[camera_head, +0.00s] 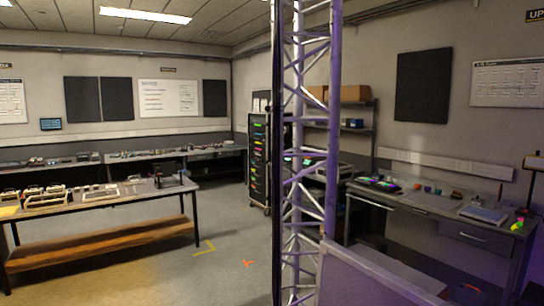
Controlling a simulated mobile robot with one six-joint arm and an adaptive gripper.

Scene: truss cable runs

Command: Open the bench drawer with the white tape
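A workbench (420,203) stands along the right wall. A grey drawer (490,241) with a pale bar handle sits under its top at the right, and it looks shut. A second drawer front (368,205) shows under the same bench farther left, partly behind the truss, and it also looks shut. I cannot make out white tape on either drawer at this size. My gripper is not in view.
A tall metal truss (305,150) stands in the middle. A grey panel-sided box (360,280) blocks the lower right foreground, between me and the right bench. A table (110,198) with a wooden lower shelf stands left. Open floor (215,265) lies between table and truss.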

